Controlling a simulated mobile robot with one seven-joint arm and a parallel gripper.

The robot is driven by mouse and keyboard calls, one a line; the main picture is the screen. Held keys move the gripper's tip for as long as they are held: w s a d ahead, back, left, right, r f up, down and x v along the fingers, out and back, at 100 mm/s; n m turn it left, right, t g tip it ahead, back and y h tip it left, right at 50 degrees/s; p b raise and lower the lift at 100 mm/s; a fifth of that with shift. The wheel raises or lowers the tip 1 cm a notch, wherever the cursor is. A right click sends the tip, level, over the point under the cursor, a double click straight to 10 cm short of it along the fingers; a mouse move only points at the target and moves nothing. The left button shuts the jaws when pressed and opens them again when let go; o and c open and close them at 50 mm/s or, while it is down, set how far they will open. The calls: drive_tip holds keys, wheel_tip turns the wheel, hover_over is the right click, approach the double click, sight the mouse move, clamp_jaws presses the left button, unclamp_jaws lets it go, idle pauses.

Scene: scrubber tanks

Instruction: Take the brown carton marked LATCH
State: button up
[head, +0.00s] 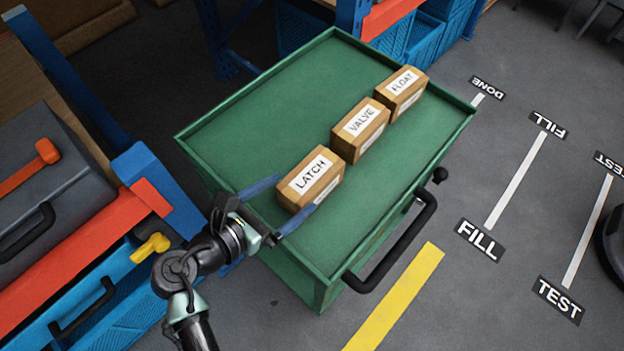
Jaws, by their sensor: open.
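The brown carton marked LATCH (309,181) stands on the green cart top (265,115), nearest to my arm, with its white label facing up. My gripper (290,203) is open, with its two blue fingers spread at the carton's near end. One finger lies by the carton's left side and the other by its lower right side. I cannot tell whether either finger touches it. The brown carton marked VALVE (361,130) and the brown carton marked FLOAT (402,92) stand in a row beyond it, towards the upper right.
The cart has a raised rim and a black handle (398,245) on its lower right side. A red and blue workbench (100,240) with a grey toolbox (45,170) stands at the left. The cart top left of the cartons is clear. Floor with painted lines lies right.

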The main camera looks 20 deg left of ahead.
sight(311, 179)
drive_tip(key=x, duration=0.7)
drive_tip(key=shift+w+d+f, duration=0.1)
drive_tip(key=shift+w+f, duration=0.05)
drive_tip(key=shift+w, duration=0.2)
drive_tip(key=c, duration=1.5)
